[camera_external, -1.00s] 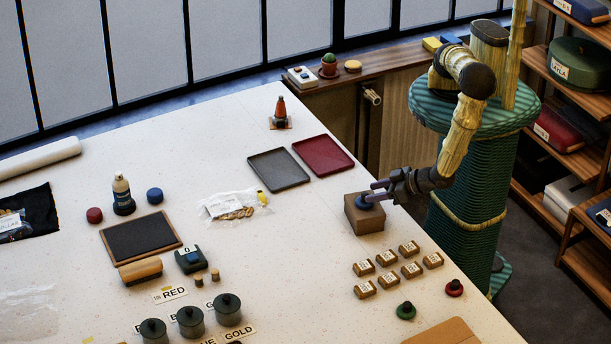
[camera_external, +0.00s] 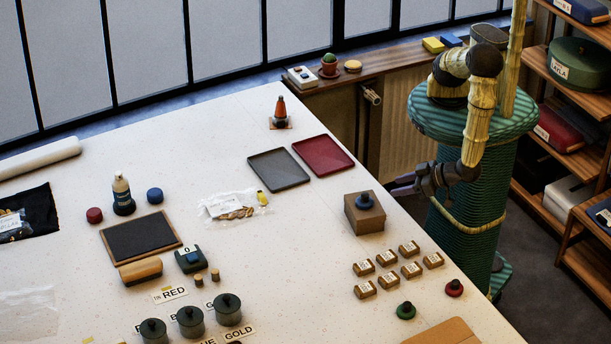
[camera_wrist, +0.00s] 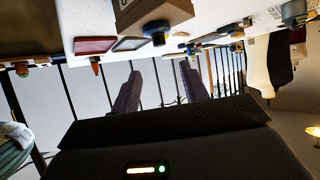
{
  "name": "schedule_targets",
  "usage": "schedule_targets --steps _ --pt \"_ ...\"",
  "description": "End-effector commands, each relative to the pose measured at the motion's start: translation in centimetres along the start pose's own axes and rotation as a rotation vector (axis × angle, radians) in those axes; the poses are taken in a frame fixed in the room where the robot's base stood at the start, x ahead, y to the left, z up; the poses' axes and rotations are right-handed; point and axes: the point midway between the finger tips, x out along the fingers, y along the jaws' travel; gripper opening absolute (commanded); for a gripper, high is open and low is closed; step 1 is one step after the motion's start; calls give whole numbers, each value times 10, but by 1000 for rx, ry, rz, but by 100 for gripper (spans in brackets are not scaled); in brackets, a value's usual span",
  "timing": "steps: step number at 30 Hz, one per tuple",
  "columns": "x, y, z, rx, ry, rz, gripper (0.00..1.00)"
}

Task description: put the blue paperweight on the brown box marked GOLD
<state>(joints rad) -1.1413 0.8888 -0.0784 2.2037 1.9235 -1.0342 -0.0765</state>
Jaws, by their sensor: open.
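The blue paperweight (camera_external: 365,201), dark blue with a round knob, rests on top of a brown box (camera_external: 364,220) near the table's right edge. No GOLD mark is readable on this box. My gripper (camera_external: 397,185) is open and empty, to the right of the box and apart from the paperweight. In the wrist view, which appears upside down, the box (camera_wrist: 150,14) and paperweight (camera_wrist: 157,34) show at the top, beyond my two spread fingers (camera_wrist: 160,70), with nothing between them.
Several small labelled brown boxes (camera_external: 388,258) stand in front of the box. A green paperweight (camera_external: 406,310) and a red one (camera_external: 454,288) lie nearer. Grey (camera_external: 279,170) and red (camera_external: 323,154) trays lie behind. A GOLD label (camera_external: 239,333) lies near dark pots.

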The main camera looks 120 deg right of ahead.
Motion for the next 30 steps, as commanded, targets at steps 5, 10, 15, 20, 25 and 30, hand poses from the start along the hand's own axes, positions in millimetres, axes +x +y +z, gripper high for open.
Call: schedule_targets --steps 5,10,15,20,25,30 --pt "0 0 0 -1 0 -2 44" --pt "0 -1 0 -1 -4 -5 44" --pt "12 -16 -12 7 -85 -54 44" --pt "31 -42 -39 5 -257 -182 44" --pt "44 -53 -75 -36 -433 -336 44" --pt "50 -38 -112 -121 -567 -468 44"
